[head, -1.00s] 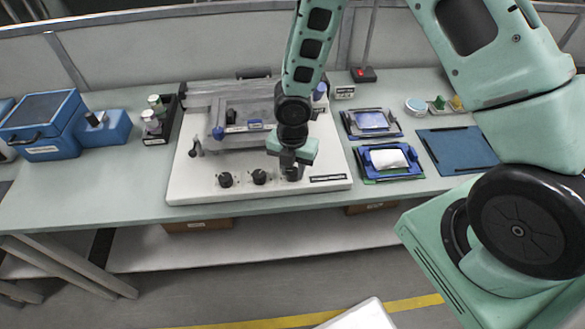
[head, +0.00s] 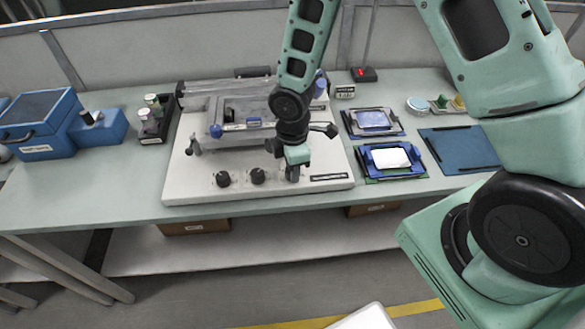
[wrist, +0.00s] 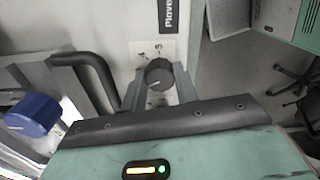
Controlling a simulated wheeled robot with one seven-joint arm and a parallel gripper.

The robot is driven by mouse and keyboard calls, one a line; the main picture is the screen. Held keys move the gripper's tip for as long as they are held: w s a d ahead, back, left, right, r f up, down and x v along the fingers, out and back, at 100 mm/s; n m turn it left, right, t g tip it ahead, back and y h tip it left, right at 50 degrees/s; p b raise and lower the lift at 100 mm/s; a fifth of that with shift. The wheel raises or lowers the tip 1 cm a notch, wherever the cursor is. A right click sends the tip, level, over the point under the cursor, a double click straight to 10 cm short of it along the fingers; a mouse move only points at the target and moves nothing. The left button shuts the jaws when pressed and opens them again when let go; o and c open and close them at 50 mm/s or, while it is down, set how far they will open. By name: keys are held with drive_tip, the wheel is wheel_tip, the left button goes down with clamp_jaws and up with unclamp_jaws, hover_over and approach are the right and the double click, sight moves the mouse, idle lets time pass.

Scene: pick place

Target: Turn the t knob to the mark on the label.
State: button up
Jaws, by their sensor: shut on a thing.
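The t knob (wrist: 159,72) is a dark round knob with a pale pointer line, seen in the wrist view between my two fingers. The line lies toward the lower left of that picture. A pale label (wrist: 143,53) with small printed digits shows around the knob's upper side; its lower part is hidden by the knob and fingers. My gripper (wrist: 160,85) is shut on the knob. In the head view my gripper (head: 293,172) points down at the front right of the white panel (head: 200,195), and it hides the knob there.
Two other black knobs (head: 240,178) stand left of my gripper on the panel. A stage with blue knobs (head: 252,122) is behind. Blue-framed trays (head: 390,158) lie right of the panel. A blue box (head: 45,125) stands far left. The bench's front strip is clear.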

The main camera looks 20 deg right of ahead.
drive_tip(key=m+b, duration=0.1)
drive_tip(key=m, duration=0.3)
drive_tip(key=shift+m, duration=0.4)
idle(0.4)
drive_tip(key=o, duration=1)
wheel_tip(320, 180, up, 18)
drive_tip(key=shift+f, duration=0.25)
